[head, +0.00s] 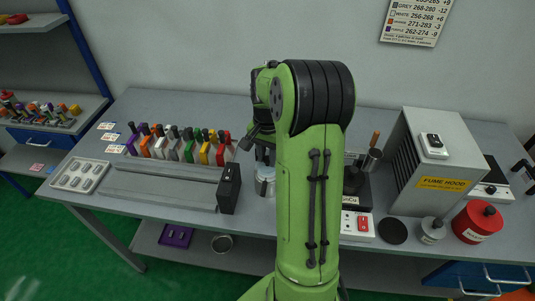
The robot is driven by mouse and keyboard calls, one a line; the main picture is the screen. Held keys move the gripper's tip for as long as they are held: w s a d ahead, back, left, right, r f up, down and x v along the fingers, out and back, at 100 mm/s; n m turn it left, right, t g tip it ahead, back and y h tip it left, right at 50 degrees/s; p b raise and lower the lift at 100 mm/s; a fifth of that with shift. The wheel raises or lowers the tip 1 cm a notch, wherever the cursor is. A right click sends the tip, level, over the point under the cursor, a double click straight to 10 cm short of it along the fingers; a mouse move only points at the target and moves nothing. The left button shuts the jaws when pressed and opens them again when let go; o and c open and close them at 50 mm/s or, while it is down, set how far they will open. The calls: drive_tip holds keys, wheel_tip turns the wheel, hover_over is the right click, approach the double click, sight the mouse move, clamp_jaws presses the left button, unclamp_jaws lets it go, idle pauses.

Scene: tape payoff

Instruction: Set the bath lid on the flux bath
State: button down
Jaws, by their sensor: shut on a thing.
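My gripper (263,155) points down near the middle of the table, partly hidden behind my green arm. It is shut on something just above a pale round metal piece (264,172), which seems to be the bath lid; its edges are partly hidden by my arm. A pale, bluish cup-like body (263,188) shows right below, probably the flux bath. I cannot tell whether lid and bath touch.
A black block (229,188) at the end of a long grey tray (160,187) stands close left of the gripper. Behind it is a row of coloured holders (188,148). To the right are a red-white box (357,225), a black disc (393,230) and the fume hood (436,165).

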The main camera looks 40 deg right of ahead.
drive_tip(key=shift+f, duration=0.3)
drive_tip(key=shift+c, duration=1.4)
unclamp_jaws()
drive_tip(key=shift+r, duration=0.1)
wheel_tip(320, 180, up, 7)
drive_tip(key=p, duration=0.5)
drive_tip(key=shift+p, duration=0.4)
